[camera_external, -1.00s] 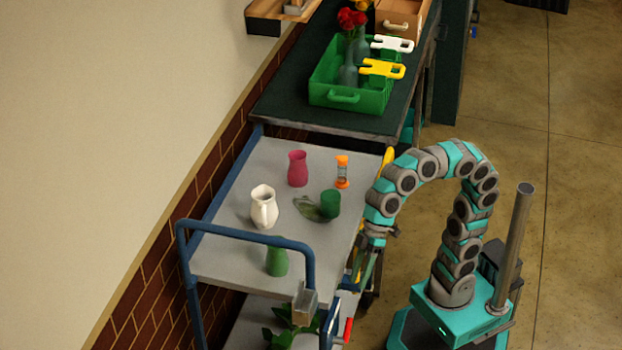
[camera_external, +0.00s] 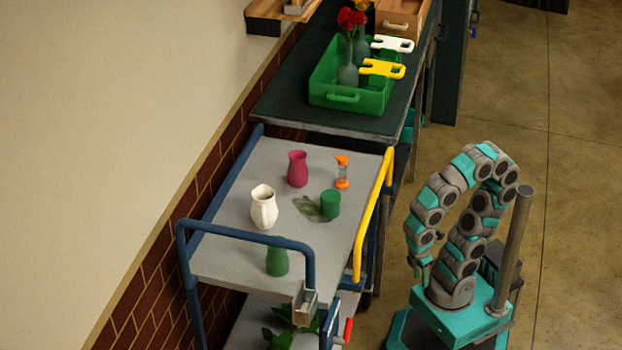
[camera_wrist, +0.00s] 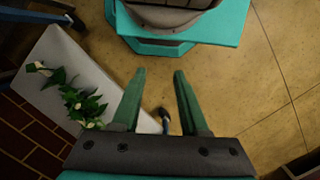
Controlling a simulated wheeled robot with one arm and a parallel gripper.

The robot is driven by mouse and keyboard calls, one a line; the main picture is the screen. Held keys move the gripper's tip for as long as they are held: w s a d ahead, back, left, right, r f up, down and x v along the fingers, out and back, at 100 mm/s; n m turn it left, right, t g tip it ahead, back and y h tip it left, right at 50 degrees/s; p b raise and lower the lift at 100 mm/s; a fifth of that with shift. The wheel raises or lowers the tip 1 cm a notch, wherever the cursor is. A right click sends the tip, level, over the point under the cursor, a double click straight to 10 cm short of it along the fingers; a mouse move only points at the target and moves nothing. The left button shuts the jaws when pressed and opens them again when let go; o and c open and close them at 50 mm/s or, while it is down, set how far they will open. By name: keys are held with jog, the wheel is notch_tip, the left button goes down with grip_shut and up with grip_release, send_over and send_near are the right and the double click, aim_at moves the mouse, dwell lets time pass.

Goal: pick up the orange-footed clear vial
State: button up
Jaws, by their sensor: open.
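The orange-footed clear vial (camera_external: 342,172) stands upright near the far right part of the cart top, with an orange top and an orange foot. My gripper (camera_external: 421,272) hangs over the floor to the right of the cart, low beside my base and well apart from the vial. In the wrist view my gripper (camera_wrist: 155,75) is open, with nothing between its two green fingers. The vial is not in the wrist view.
On the cart top (camera_external: 225,205) stand a crimson vase (camera_external: 297,169), white pitcher (camera_external: 264,208), green cup (camera_external: 330,204) and green vase (camera_external: 277,258). A yellow rail (camera_external: 372,220) edges its right side. A green crate (camera_external: 345,97) sits on the bench behind.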

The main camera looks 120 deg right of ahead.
jog(key=shift+o, duration=0.3)
jog(key=o, duration=0.4)
